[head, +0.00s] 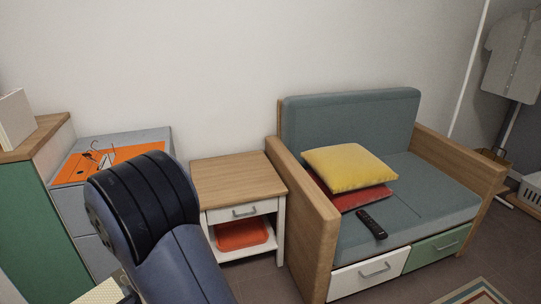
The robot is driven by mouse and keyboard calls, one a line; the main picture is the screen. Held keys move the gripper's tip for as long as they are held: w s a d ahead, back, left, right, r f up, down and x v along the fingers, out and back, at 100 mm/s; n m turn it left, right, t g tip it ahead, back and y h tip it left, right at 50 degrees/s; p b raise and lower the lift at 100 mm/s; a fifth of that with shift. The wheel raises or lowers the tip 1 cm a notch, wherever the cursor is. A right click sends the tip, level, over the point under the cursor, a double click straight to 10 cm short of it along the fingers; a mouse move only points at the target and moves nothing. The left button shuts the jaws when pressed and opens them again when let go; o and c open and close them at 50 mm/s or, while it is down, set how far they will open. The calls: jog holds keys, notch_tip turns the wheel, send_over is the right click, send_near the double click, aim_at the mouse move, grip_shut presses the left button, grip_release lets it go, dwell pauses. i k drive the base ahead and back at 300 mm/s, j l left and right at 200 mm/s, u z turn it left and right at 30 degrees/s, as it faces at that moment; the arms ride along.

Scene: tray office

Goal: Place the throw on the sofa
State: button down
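The sofa (425,180) stands at the right, with a wooden frame, grey-green seat and back, and drawers below. A yellow cushion (350,167) lies on its seat, overlapping a red cushion (350,196). A dark remote (371,224) lies near the seat's front edge. The right part of the seat is bare. I cannot make out a throw. My gripper is not in view; only a part of my arm shows at the lower left.
A wooden-topped side table (238,178) stands left of the sofa, with an orange-red tray (241,234) on its lower shelf. A grey cabinet (155,136) carries an orange mat (125,153) with small items. A striped rug (478,293) lies at the front right.

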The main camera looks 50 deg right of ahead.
aim_at(427, 186)
jog(key=k+l+u, duration=0.2)
jog(key=u, duration=0.3)
jog(key=k+l+u, duration=0.25)
jog(key=u, duration=0.25)
jog(key=k+u, duration=0.3)
jog(key=u, duration=0.15)
jog(key=k+l+z, duration=0.25)
jog(key=k, duration=0.35)
jog(key=k+l+z, duration=0.25)
jog(key=k+l, duration=0.25)
jog(key=k+l+z, duration=0.2)
jog(key=z, duration=0.15)
jog(key=k+l+z, duration=0.1)
jog(key=l+z, duration=0.25)
jog(key=k+l+z, duration=0.1)
jog(key=l+z, duration=0.25)
jog(key=l, duration=0.15)
jog(key=l+z, duration=0.35)
jog(key=k+l, duration=0.05)
